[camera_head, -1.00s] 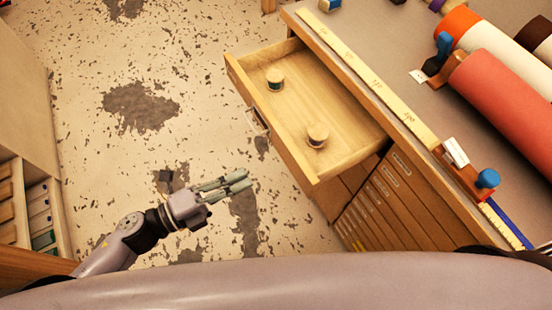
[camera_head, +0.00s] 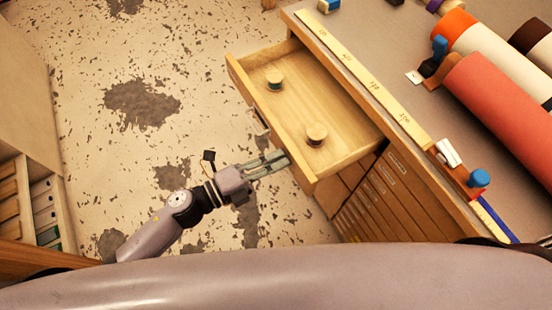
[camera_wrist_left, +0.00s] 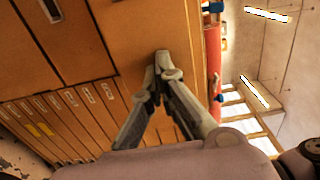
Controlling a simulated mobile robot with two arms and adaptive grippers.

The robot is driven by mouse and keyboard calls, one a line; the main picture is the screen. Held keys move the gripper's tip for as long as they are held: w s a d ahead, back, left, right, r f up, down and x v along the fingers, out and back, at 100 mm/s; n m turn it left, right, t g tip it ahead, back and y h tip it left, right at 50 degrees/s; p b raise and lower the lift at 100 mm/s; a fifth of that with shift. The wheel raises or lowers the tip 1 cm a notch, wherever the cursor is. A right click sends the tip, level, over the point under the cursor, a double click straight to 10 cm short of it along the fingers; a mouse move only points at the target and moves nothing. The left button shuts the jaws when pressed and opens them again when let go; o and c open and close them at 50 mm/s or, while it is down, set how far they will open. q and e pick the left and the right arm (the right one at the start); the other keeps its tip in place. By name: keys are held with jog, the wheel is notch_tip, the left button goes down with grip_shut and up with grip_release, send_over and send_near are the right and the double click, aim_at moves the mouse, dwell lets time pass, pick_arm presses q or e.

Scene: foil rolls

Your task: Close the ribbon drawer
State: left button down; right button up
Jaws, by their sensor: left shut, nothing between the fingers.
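The ribbon drawer (camera_head: 345,140) is pulled open from the wooden cabinet in the head view. Two ribbon spools, one at the back (camera_head: 274,80) and one nearer (camera_head: 316,134), stand upright inside it. My left gripper (camera_head: 284,158) is shut and empty, beside the drawer's front face near its lower corner. Whether it touches the front is not clear. In the left wrist view, its fingertips (camera_wrist_left: 162,58) meet in front of a wooden panel, with a label holder (camera_wrist_left: 50,10) at the upper left. My right gripper is not in view.
The cabinet's worktop (camera_head: 400,40) carries a yellow ruler strip (camera_head: 365,75), a red roll (camera_head: 505,105) and other rolls. Closed narrow drawers (camera_head: 385,200) lie below the open one. A shelf unit (camera_head: 35,205) stands at the left, with open floor between.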

aim_at(317, 141)
pick_arm(q)
jog(key=p+x, duration=0.1)
jog(key=x, duration=0.9)
jog(key=shift+w, duration=0.1)
jog(key=b+x, duration=0.1)
jog(key=x, duration=0.9)
jog(key=shift+w+d+f, duration=0.1)
jog(key=shift+w+d, duration=0.05)
jog(key=shift+d, duration=0.15)
jog(key=shift+w+d+b, duration=0.1)
jog(key=shift+d+b, duration=0.15)
jog(key=shift+b, duration=0.05)
jog(key=shift+r, duration=0.3)
